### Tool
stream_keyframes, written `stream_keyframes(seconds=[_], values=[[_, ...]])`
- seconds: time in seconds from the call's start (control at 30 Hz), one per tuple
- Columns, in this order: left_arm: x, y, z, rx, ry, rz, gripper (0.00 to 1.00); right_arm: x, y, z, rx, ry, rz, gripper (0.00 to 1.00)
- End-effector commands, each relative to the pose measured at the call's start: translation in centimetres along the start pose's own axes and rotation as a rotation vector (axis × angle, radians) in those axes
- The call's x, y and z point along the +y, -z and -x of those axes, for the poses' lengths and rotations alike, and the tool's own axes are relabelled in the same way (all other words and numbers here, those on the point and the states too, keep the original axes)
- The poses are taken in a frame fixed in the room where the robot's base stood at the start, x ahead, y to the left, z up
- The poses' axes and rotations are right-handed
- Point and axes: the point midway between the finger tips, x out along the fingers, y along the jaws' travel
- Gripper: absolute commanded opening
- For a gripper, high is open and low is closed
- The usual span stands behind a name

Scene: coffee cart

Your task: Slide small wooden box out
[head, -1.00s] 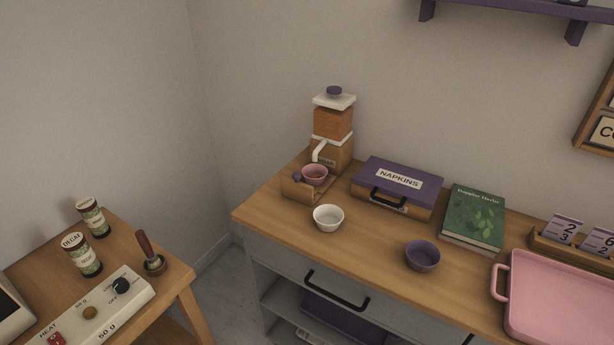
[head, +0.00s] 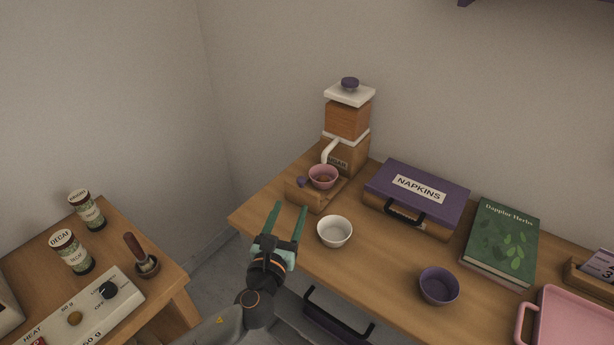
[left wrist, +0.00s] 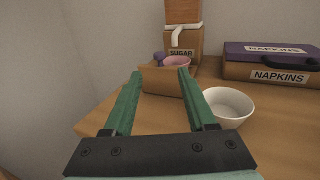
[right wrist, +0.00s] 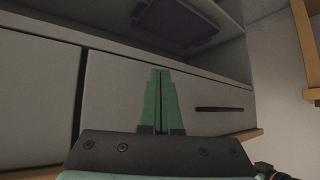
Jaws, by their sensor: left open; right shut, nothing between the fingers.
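The small wooden box (head: 305,199) with a purple knob (head: 301,182) stands at the foot of the wooden sugar dispenser (head: 347,120). A pink bowl (head: 322,177) sits in or on it; its underside is hidden. In the left wrist view the box (left wrist: 163,83) lies just ahead, its knob (left wrist: 158,58) at the upper left. My left gripper (head: 289,208) is open and empty, in front of the box and apart from it. My right gripper (right wrist: 160,72) is shut and empty, facing a grey cabinet front.
A white bowl (head: 335,231) stands right of my left gripper. The napkins case (head: 417,196), a purple bowl (head: 439,286), a green book (head: 503,240) and a pink tray (head: 570,325) are farther right. A side table (head: 110,225) with tins stands left, across a gap.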

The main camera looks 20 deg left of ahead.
Motion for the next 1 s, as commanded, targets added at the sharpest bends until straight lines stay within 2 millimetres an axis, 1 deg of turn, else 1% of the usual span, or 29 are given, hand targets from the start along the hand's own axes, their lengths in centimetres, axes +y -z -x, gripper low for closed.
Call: stream_keyframes(seconds=[0.03, 0.3, 0.5, 0.7, 1.0], values=[[0.0, -0.2, -0.9, -0.002, -0.001, 0.002, 0.57, 0.0, 0.0, 0.1, -0.001, 0.000, 0.000, 0.00], [0.0, -0.1, -6.3, -0.001, -0.001, 0.007, 0.57, 0.0, -0.1, 0.1, -0.002, 0.000, 0.000, 0.00], [0.0, 0.0, -9.4, 0.001, -0.002, 0.008, 0.57, 0.0, -0.3, -0.1, -0.002, 0.001, 0.000, 0.00], [0.0, 0.1, -10.9, 0.002, -0.001, 0.008, 0.57, 0.0, -0.4, -0.3, -0.002, 0.001, 0.000, 0.00], [0.0, 0.0, -11.2, 0.002, 0.000, 0.009, 0.57, 0.0, -0.4, -0.2, -0.002, 0.001, -0.001, 0.00]])
